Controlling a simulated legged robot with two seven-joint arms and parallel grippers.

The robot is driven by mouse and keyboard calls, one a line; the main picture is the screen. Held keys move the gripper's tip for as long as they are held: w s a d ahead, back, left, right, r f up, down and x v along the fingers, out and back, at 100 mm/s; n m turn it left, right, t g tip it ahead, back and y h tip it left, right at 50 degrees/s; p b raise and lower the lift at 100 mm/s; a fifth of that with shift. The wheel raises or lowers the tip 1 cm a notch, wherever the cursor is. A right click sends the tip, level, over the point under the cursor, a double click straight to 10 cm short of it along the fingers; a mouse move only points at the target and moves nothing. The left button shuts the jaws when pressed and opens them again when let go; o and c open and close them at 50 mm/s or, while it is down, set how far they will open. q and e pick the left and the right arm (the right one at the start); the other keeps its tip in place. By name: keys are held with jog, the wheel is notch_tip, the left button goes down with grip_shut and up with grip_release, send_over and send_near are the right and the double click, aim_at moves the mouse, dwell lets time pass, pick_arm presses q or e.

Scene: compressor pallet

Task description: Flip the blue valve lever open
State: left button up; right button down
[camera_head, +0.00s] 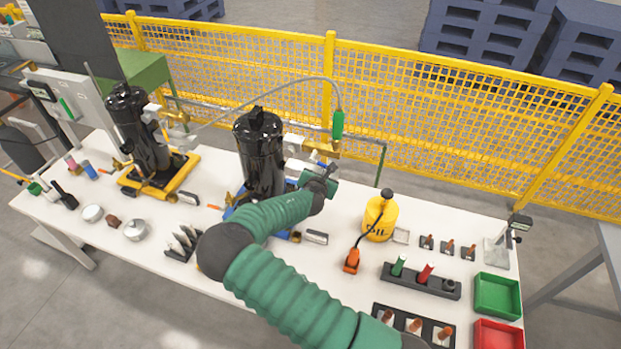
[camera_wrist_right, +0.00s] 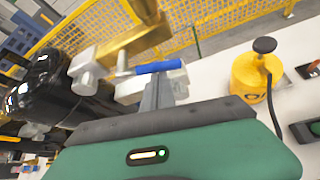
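The blue valve lever (camera_wrist_right: 158,67) shows in the right wrist view as a short blue handle lying about level, beside a brass fitting (camera_wrist_right: 130,40) and grey metal valve parts. In the head view the brass fitting (camera_head: 322,150) sits right of the black compressor cylinder (camera_head: 260,150); I cannot make out the lever there. My right gripper (camera_head: 326,172) is just in front of the valve. In the wrist view its narrow grey fingers (camera_wrist_right: 160,92) look close together, with tips just below the lever; contact is unclear. My left gripper is not in view.
A yellow oil can (camera_head: 379,218) stands to the right. A green hose handle (camera_head: 338,124) hangs above the valve. A second black cylinder (camera_head: 138,130) stands left. Green (camera_head: 497,295) and red (camera_head: 497,335) bins are at the table's right end. A yellow fence (camera_head: 440,100) runs behind.

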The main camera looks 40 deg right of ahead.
jog(key=shift+s+d+r+n+g+p, duration=0.3)
jog(key=shift+d+r+n+g, duration=0.2)
jog(key=shift+r, duration=0.15)
jog(key=shift+w+a, duration=0.1)
jog(key=shift+a, duration=0.1)
